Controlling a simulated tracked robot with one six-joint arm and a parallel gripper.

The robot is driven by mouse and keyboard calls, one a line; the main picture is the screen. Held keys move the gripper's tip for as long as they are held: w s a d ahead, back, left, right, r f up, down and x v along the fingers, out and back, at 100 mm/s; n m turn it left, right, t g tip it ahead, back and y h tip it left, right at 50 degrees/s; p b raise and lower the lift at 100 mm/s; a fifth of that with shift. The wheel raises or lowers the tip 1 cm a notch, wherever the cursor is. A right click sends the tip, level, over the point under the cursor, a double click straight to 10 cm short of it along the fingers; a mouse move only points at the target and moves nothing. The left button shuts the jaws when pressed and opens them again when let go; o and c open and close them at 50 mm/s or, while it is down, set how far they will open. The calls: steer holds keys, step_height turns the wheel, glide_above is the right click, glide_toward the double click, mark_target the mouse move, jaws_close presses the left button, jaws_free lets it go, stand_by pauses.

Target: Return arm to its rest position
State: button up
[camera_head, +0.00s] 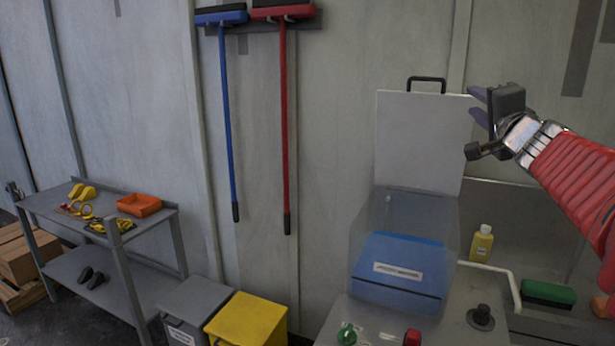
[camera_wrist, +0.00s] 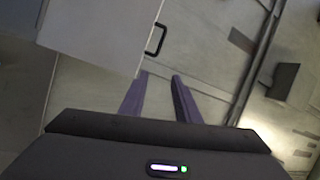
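My gripper (camera_head: 478,106) is at the right of the head view, on the end of my red-sleeved arm. It is raised beside the upper right part of an upright pale panel with a black handle. In the wrist view its two purple fingers (camera_wrist: 160,98) stand apart with a gap between them. Nothing shows between the fingers. The black handle (camera_wrist: 155,39) appears beyond the fingertips in the wrist view, apart from them.
The pale panel (camera_head: 418,140) stands above a clear box with a blue insert (camera_head: 400,272). A yellow bottle (camera_head: 481,244), a green brush (camera_head: 548,293) and a red knob (camera_head: 412,338) are on the bench. A grey shelf (camera_head: 150,226) and yellow bin (camera_head: 248,322) stand left.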

steer(key=s+d+f+n+g+h, duration=0.25)
steer(key=d+f+g+h, duration=0.2)
steer(key=d+f, duration=0.4)
steer(key=s+a+f+n+g, duration=0.4)
steer(key=s+f, duration=0.5)
steer(key=f, duration=0.5)
steer(key=s+a+f+n+g+y, duration=0.2)
steer(key=s+a+f, duration=0.3)
steer(key=s+a, duration=0.3)
steer(key=s+a+f+n+g+y, duration=0.1)
steer(key=s+a+f+n+y, duration=0.1)
steer(key=s+a+f+n, duration=0.2)
steer(key=s+a+f+n+g+y, duration=0.2)
steer(key=s+a+f, duration=0.5)
steer(key=s+a, duration=0.5)
steer(key=shift+s+a+f+n+g, duration=0.25)
steer(key=shift+s+a+n+g, duration=0.1)
steer(key=shift+a+n, duration=0.15)
steer(key=shift+w, duration=0.1)
